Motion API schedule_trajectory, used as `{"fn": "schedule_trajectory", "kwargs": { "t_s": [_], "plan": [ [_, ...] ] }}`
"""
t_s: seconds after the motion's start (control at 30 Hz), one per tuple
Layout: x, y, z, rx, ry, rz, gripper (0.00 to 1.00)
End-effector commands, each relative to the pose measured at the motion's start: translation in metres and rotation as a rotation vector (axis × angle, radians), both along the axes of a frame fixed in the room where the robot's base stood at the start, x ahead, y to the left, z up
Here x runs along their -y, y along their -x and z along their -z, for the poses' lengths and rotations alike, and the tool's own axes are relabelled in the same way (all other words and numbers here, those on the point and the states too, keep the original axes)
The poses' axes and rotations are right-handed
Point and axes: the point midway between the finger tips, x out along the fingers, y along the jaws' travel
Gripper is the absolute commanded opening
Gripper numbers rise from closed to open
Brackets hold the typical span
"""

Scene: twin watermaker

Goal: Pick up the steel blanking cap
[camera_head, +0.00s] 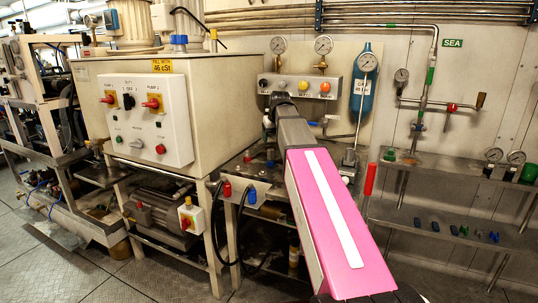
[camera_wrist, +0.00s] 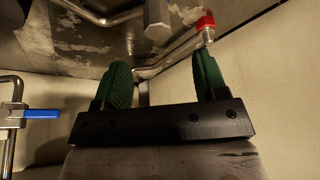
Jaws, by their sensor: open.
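My gripper (camera_wrist: 160,66) shows in the wrist view with its two green ribbed fingers apart and nothing between them. A grey steel hexagonal piece (camera_wrist: 157,18) is at the top of the wrist view, beyond the fingertips and apart from them; it may be the steel blanking cap, but I cannot be sure. A red-capped fitting with a steel hex part (camera_wrist: 206,22) is just beyond the right finger. In the head view my pink arm reaches toward the bench below the gauge panel, and I cannot make out the gripper or the blanking cap there.
A blue lever valve (camera_wrist: 42,114) on a pipe is at the left of the wrist view. The gauge panel (camera_head: 300,88), a blue cylinder (camera_head: 366,85) and the cream tank cabinet (camera_head: 225,120) surround my arm. A shelf with small parts (camera_head: 420,226) stands at right.

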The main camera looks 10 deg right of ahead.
Motion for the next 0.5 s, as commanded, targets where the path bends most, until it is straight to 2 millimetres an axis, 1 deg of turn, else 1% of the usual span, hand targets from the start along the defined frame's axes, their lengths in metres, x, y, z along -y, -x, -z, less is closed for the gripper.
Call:
{"fn": "schedule_trajectory", "kwargs": {
  "t_s": [0.1, 0.2, 0.43, 0.5],
  "plan": [
    [-0.001, -0.007, 0.017, -0.002, 0.001, -0.001, 0.66],
    [-0.002, -0.012, 0.028, 0.0, 0.0, -0.001, 0.66],
    [-0.003, -0.016, 0.039, -0.001, 0.001, -0.001, 0.66],
    [-0.003, -0.019, 0.045, -0.001, 0.001, -0.001, 0.66]
  ]
}}
